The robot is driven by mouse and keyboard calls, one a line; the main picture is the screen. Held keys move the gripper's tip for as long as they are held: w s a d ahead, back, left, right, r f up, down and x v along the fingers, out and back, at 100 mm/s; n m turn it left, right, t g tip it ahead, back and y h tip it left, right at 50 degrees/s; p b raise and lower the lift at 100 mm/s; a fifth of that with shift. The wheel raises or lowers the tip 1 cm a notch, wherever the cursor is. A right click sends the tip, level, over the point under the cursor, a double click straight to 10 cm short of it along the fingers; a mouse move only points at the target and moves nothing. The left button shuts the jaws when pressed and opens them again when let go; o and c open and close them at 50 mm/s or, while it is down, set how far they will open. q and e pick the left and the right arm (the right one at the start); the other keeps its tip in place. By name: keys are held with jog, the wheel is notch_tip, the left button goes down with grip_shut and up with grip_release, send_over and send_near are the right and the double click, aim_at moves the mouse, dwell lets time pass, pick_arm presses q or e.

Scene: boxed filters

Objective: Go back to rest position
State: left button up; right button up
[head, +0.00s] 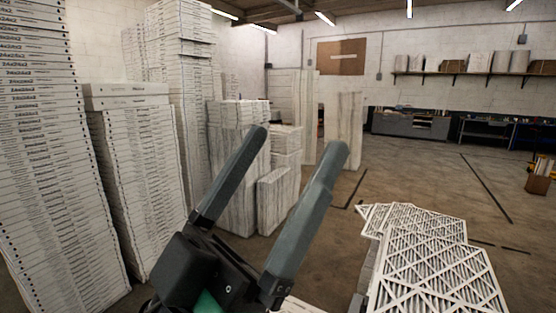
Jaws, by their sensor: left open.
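My left gripper (299,156) is in the lower middle of the head view. Its two dark grey fingers point up and to the right and stand wide apart. Nothing is between them. A group of overlapping white lattice-faced filters (430,262) lies at the lower right, to the right of the gripper and apart from it. My right gripper is not in view.
Tall stacks of white boxed filters (38,150) fill the left side. Shorter stacks (240,150) stand behind my gripper. A shelf (480,74) runs along the back wall. A cardboard box (539,183) is at the right. The brown floor (410,172) between is mostly clear.

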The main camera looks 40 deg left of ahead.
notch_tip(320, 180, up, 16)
jog(key=p, duration=1.6)
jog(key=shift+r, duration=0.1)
